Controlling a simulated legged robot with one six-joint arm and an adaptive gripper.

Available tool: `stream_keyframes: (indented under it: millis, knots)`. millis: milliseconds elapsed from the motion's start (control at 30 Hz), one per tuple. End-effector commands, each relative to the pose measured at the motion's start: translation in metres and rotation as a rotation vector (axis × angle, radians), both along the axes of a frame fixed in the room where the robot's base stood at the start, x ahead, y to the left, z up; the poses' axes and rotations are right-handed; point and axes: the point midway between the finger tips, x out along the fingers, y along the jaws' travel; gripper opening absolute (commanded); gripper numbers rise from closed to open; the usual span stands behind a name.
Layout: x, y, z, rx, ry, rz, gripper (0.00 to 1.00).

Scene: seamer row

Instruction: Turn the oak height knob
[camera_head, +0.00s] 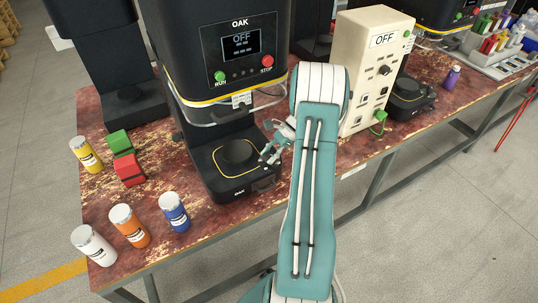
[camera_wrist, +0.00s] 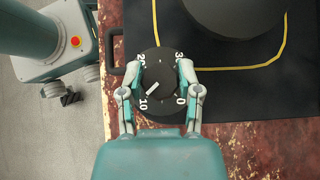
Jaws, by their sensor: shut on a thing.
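The oak height knob (camera_wrist: 157,75) is a round dark dial with a white pointer mark and white numbers around it, seen in the wrist view. The pointer slants toward the lower left, near the 10. My gripper (camera_wrist: 158,80) is shut on the knob, one finger on each side of it. In the head view my gripper (camera_head: 272,150) is at the right front of the black OAK machine (camera_head: 236,82), and the knob is hidden there. The machine's display reads OFF, with a green RUN button and a red STOP button below.
White (camera_head: 94,246), orange (camera_head: 130,226), blue (camera_head: 174,212) and yellow (camera_head: 86,154) cans stand on the worn red table, near green (camera_head: 120,142) and red (camera_head: 129,170) blocks. A cream control box (camera_head: 368,70) stands right of my arm. A purple bottle (camera_head: 451,77) stands farther right.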

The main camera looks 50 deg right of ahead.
Motion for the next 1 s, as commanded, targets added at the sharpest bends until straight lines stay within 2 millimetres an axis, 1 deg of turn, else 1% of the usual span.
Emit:
stream_keyframes:
  millis: [267, 300, 333, 367, 767, 867, 1000]
  knots:
    - [0.001, -0.001, 0.000, -0.004, -0.001, -0.002, 0.00]
    - [0.001, -0.001, 0.000, -0.004, -0.001, -0.002, 0.63]
    - [0.001, -0.001, 0.000, -0.004, -0.001, -0.002, 0.76]
    - [0.001, -0.001, 0.000, -0.004, -0.001, -0.002, 0.80]
    - [0.000, -0.001, 0.001, -0.002, -0.001, -0.001, 0.80]
    - [-0.002, -0.007, 0.007, -0.003, -0.001, -0.002, 0.80]
    - [-0.007, -0.026, 0.025, -0.005, -0.003, -0.004, 0.80]
